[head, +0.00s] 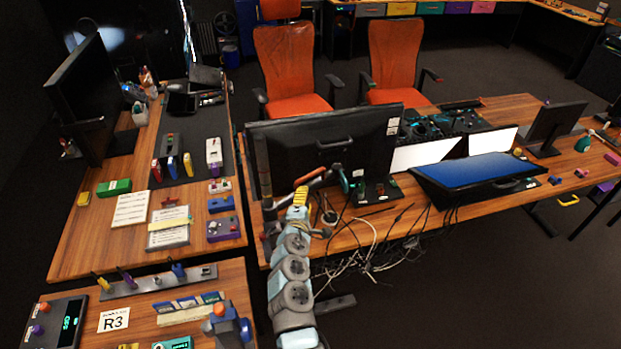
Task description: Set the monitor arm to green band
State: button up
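A large dark monitor (325,148) stands on the long wooden desk with its back to me. A jointed arm with reddish and dark parts (318,180) shows low behind it, next to a small teal piece (345,181); this looks like the monitor arm. Its coloured bands are too small to tell apart, and I cannot tell which band it is at. My grey arm rises from the bottom to the desk's near edge. Its end, with my gripper (300,198), is by a yellow ribbed part below the monitor. The fingers cannot be made out, nor whether they touch anything.
Loose cables (370,245) hang over the desk's near edge, right of my arm. A blue-screened display (480,177) lies tilted at right. A left desk holds a notepad (130,208) and several small boxes. A near-left bench carries an R3 card (114,319). Two orange chairs (287,65) stand behind.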

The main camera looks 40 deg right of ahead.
aim_at(311, 174)
jog(key=b+x, duration=1)
jog(key=x, duration=0.1)
jog(key=shift+w+d+f, duration=0.15)
jog(key=shift+w+d+b, duration=0.35)
jog(key=shift+d+b, duration=0.1)
jog(key=shift+b, duration=0.3)
grip_shut()
